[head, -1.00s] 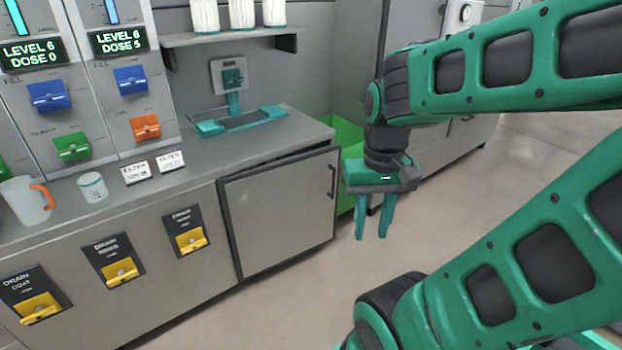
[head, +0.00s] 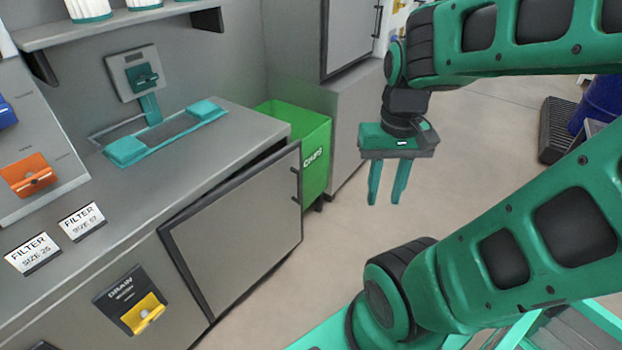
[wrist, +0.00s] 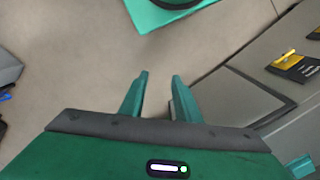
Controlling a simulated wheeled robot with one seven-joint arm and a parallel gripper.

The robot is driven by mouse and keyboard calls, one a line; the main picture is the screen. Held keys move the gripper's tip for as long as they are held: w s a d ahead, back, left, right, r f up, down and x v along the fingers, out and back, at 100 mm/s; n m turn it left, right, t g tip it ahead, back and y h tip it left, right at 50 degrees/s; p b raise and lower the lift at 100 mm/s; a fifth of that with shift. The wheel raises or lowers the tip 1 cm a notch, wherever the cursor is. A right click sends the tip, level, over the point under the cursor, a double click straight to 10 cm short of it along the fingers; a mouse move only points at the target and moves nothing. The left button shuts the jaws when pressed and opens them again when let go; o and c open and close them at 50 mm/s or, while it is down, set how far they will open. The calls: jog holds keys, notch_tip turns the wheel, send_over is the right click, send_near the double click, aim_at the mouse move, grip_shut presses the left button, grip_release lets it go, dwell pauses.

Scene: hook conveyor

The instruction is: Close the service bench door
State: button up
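The service bench door (head: 237,228) is a grey panel with a dark frame in the front of the bench (head: 95,260). It stands slightly ajar, with a dark gap along its top edge. Its dark handle (head: 296,186) is near its upper right edge. My gripper (head: 386,198) hangs fingers down to the right of the door, apart from it, over open floor. Its two teal fingers are spread with nothing between them. In the wrist view the fingers (wrist: 157,98) are also apart and empty, and part of the door (wrist: 235,98) shows to their right.
A green bin (head: 318,145) stands just past the bench's far end, beside a grey cabinet (head: 345,125). A yellow drain handle (head: 143,313) sticks out left of the door. A blue barrel (head: 598,105) stands far right. The floor before the door is clear.

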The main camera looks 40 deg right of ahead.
aim_at(300, 186)
jog(key=shift+w, duration=0.2)
jog(key=w+d+f+m+t+y, duration=0.2)
jog(key=w+f+m+t+y, duration=0.6)
jog(key=w+f, duration=2.1)
jog(key=w+d+f+m+t+h, duration=0.25)
jog(key=d+f+m+t, duration=0.2)
jog(key=m, duration=0.45)
jog(key=w+d+f+m+t+h, duration=0.1)
jog(key=w+d+f+m+t, duration=0.35)
jog(key=m, duration=0.55)
jog(key=shift+t, duration=0.3)
jog(key=x, duration=0.9)
jog(key=shift+w+a+r, duration=0.15)
jog(key=shift+w+r, duration=0.15)
jog(key=shift+r, duration=0.1)
